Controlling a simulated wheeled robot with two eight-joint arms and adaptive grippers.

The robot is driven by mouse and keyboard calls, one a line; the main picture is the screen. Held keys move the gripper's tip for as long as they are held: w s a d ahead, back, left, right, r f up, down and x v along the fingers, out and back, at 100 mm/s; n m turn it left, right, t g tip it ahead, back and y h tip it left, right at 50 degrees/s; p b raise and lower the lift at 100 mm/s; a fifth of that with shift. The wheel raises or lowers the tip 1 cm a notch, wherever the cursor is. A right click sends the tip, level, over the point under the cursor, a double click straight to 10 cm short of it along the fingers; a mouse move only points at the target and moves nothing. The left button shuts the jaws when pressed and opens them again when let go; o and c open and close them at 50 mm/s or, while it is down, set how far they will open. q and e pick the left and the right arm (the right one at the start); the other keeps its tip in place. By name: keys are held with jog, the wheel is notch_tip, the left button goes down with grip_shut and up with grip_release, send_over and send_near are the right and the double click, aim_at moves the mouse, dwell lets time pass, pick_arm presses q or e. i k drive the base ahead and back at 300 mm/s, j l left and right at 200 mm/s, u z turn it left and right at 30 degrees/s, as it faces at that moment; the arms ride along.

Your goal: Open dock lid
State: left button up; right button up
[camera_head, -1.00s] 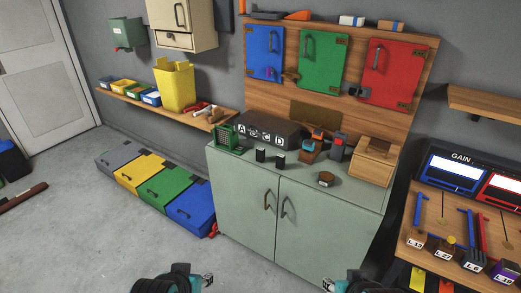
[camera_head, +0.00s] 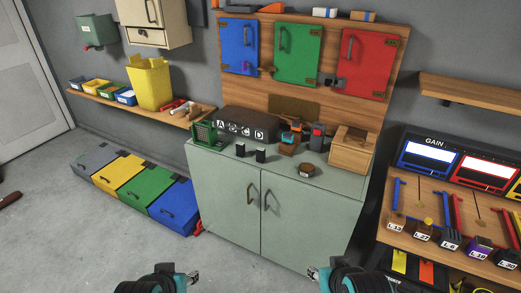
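A dark box lettered A, B, C, D (camera_head: 262,117) stands at the back left of the grey-green cabinet top (camera_head: 330,178); its top looks closed. No part is marked as a dock, so I cannot tell for certain which lid is the dock's. A wooden box (camera_head: 350,150) with a closed top stands at the right end of the cabinet. My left gripper (camera_head: 193,277) and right gripper (camera_head: 313,273) show at the bottom edge, in front of the cabinet and apart from everything. Their fingers are too small to judge.
A green rack (camera_head: 203,134), black blocks (camera_head: 241,149), small devices (camera_head: 290,139) and a round brown piece (camera_head: 306,170) stand on the cabinet. Blue (camera_head: 239,46), green (camera_head: 297,53) and red (camera_head: 369,64) doors hang above.

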aim_at(262, 122)
jog(key=i+l+u, duration=0.1)
jog(key=i, duration=0.35)
jog(key=i+l+u, duration=0.1)
jog(key=i+l, duration=0.2)
jog(key=i, duration=0.1)
